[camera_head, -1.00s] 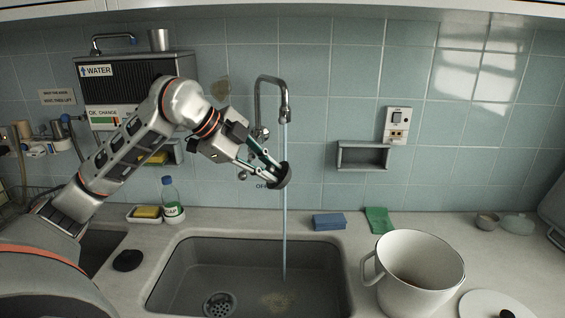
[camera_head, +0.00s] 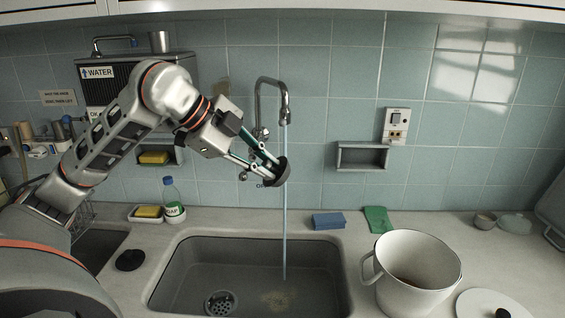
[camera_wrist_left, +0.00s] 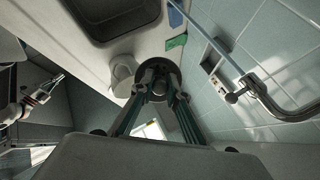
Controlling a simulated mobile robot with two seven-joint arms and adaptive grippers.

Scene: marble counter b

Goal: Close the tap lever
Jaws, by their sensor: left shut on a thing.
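The chrome tap (camera_head: 258,105) is on the tiled wall, its spout curving over the sink. A thin stream of water (camera_head: 285,200) runs from it. My left gripper (camera_head: 274,172) is just below and in front of the tap, shut on a dark round disc (camera_head: 284,170). The disc also shows between the fingers in the left wrist view (camera_wrist_left: 180,76). I cannot tell if it touches the tap. The tap lever cannot be made out clearly; an "OFF" label on the wall is partly behind the gripper. The tap shows in the left wrist view (camera_wrist_left: 285,112).
The sink (camera_head: 190,275) is below the gripper. A white pot (camera_head: 425,270) stands to its right. A blue sponge (camera_head: 328,221) and green cloth (camera_head: 378,219) lie behind it. A soap bottle (camera_head: 172,200) and yellow sponge (camera_head: 147,211) are at the left.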

